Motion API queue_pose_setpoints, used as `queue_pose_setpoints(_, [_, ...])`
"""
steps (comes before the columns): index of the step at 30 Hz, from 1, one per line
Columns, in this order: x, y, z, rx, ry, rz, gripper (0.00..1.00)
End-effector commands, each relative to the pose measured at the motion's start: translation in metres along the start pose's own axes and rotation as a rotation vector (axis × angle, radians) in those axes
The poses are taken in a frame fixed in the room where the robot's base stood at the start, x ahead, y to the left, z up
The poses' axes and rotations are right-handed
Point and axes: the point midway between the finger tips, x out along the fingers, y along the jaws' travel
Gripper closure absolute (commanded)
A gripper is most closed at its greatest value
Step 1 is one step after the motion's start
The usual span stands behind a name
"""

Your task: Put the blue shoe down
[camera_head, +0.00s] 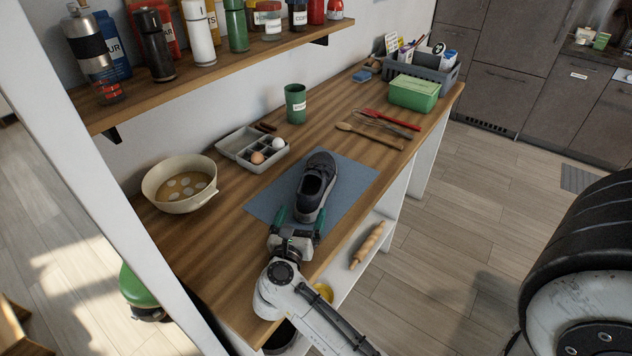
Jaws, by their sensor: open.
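The shoe (317,185) is dark grey-blue with a pale sole. It rests upright on a flat blue-grey mat (355,180) on the wooden counter, its toe pointing away from me and its heel towards me. My gripper (299,215) is open at the heel end, with one green-tipped finger on each side of the heel. I cannot tell whether either finger touches the shoe.
Left of the mat are an egg box (235,148) and a bowl (180,187). Behind are a green cup (295,103), a wooden spoon (370,136), a red-handled whisk (390,119) and a green box (414,93). A shelf (225,62) with jars overhangs the back left.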

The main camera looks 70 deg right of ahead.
Motion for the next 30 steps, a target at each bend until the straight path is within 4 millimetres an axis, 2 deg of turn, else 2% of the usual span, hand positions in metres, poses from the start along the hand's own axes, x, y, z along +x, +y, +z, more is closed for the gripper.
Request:
queue_pose_setpoints(4, [0.011,-0.001,0.001,0.000,0.000,-0.003,0.07])
queue_pose_setpoints(12, [0.052,-0.001,0.002,-0.001,0.001,-0.003,0.07])
queue_pose_setpoints(15, [0.061,-0.001,0.001,-0.001,0.001,-0.001,0.07])
queue_pose_setpoints(24, [0.064,0.000,0.000,0.000,0.001,0.000,0.07])
queue_pose_setpoints(30, [0.064,0.000,0.000,0.000,0.001,0.000,0.26])
